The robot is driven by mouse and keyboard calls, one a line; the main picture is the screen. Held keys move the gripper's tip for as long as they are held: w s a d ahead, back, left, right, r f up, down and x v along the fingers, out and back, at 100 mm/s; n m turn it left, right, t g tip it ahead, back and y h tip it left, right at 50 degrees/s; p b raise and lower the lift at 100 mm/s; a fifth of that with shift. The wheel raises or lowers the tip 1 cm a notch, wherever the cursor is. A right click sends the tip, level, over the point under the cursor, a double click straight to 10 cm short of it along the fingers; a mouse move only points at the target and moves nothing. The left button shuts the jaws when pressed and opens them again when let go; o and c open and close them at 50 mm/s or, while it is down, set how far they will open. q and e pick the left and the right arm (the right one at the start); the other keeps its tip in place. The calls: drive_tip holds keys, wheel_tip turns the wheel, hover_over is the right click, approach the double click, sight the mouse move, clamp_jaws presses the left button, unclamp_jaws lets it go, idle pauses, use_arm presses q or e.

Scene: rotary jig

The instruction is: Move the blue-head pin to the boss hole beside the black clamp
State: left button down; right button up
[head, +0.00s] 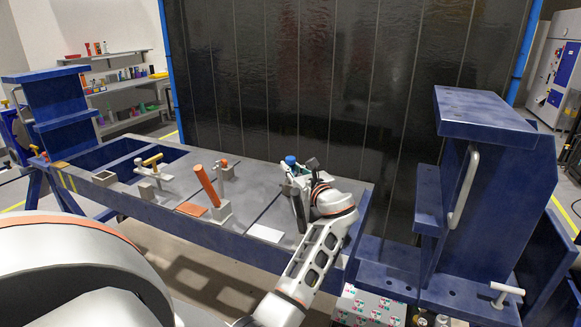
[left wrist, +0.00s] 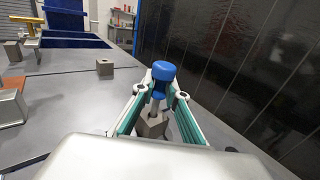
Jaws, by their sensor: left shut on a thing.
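The blue-head pin shows its blue head (head: 291,160) at the right part of the bench in the head view. In the left wrist view the blue head (left wrist: 163,71) stands upright above a metal shank. My left gripper (head: 296,178) is shut on the pin; its green-edged fingers (left wrist: 158,108) flank the shank below the head. A grey block (left wrist: 152,124) lies under the pin; I cannot tell whether the tip is in it. Dark parts beside the gripper in the head view may belong to the black clamp, but the gripper and arm cover this area. My right gripper is not in view.
An orange-handled clamp (head: 206,186) and a yellow-handled clamp (head: 152,160) stand further left on the bench (head: 258,190). A small block with a hole (left wrist: 105,67) stands apart in the left wrist view. A dark panel (head: 330,80) rises behind; a blue stand (head: 500,190) is at right.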

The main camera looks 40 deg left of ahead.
use_arm(q)
drive_tip(key=shift+f+b, duration=0.45)
drive_tip(key=shift+f, duration=0.7)
drive_tip(key=c, duration=1.9)
unclamp_jaws()
wheel_tip(320, 180, up, 10)
drive_tip(key=shift+r, duration=0.1)
